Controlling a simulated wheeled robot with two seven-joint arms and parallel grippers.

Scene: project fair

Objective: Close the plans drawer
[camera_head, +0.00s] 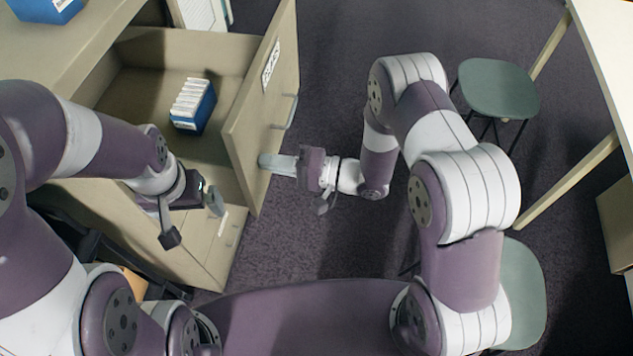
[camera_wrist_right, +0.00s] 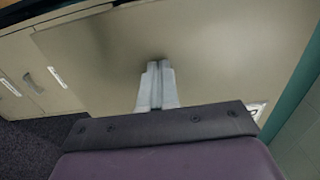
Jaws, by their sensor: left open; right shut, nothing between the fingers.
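The plans drawer (camera_head: 262,100) is pulled out of the beige cabinet. Its front panel carries a label and a grey bar handle (camera_head: 291,112). A blue box with white cards (camera_head: 192,106) lies inside it. My right gripper (camera_head: 266,161) is shut and empty, with its fingertips at the outer face of the drawer front, below the handle. In the right wrist view the shut fingers (camera_wrist_right: 158,84) point at the beige panel and appear to touch it or nearly so. My left gripper (camera_head: 207,200) is open and empty, near the drawer's near side, above the lower cabinet fronts.
The cabinet top (camera_head: 60,55) holds a blue box (camera_head: 45,8) at the upper left. Lower drawer fronts (camera_head: 215,240) are closed. A green stool (camera_head: 498,88) and a table (camera_head: 612,50) stand to the right. The carpet in front of the drawer is open.

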